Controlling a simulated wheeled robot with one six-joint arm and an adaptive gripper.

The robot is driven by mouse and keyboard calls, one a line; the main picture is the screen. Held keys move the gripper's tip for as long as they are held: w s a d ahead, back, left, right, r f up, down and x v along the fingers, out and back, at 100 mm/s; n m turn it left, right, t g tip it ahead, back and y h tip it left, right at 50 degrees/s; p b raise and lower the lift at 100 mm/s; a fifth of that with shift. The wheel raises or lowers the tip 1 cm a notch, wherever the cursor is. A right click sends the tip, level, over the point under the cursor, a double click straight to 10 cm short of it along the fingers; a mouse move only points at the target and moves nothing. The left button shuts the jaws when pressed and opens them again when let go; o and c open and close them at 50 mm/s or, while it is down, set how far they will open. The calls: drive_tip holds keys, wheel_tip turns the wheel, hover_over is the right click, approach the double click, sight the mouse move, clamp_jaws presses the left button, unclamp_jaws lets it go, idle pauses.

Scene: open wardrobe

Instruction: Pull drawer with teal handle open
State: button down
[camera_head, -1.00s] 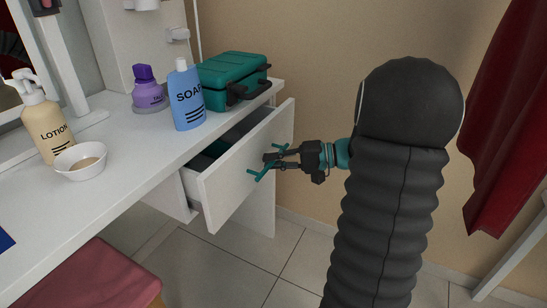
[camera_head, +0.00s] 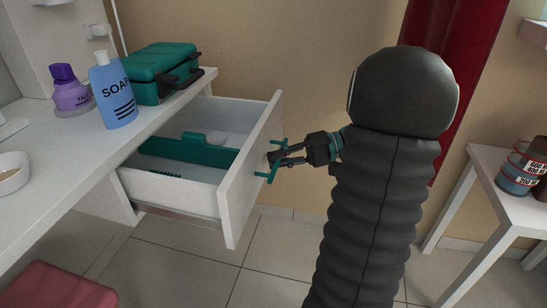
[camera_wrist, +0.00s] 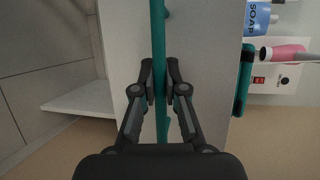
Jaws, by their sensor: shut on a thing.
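The white drawer (camera_head: 240,185) under the white dressing table stands well out, and its inside shows. Its teal handle (camera_head: 262,176) is a bar on the outer face of the drawer front. In the wrist view the handle (camera_wrist: 158,40) runs down the middle of the picture. My gripper (camera_head: 277,159) is at the handle, with its fingers on either side of the bar. In the wrist view my gripper (camera_wrist: 160,88) is shut on the handle. Part of the bar is hidden by the fingers.
A teal divider (camera_head: 190,153) lies inside the drawer. On the tabletop (camera_head: 60,150) stand a teal case (camera_head: 160,70), a blue soap bottle (camera_head: 115,95), a purple bottle (camera_head: 70,92) and a bowl (camera_head: 12,172). A pink stool (camera_head: 60,285) and a white side table (camera_head: 500,190) flank open floor.

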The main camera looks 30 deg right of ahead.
drive_tip(key=c, duration=1.2)
unclamp_jaws()
drive_tip(key=shift+r, duration=0.1)
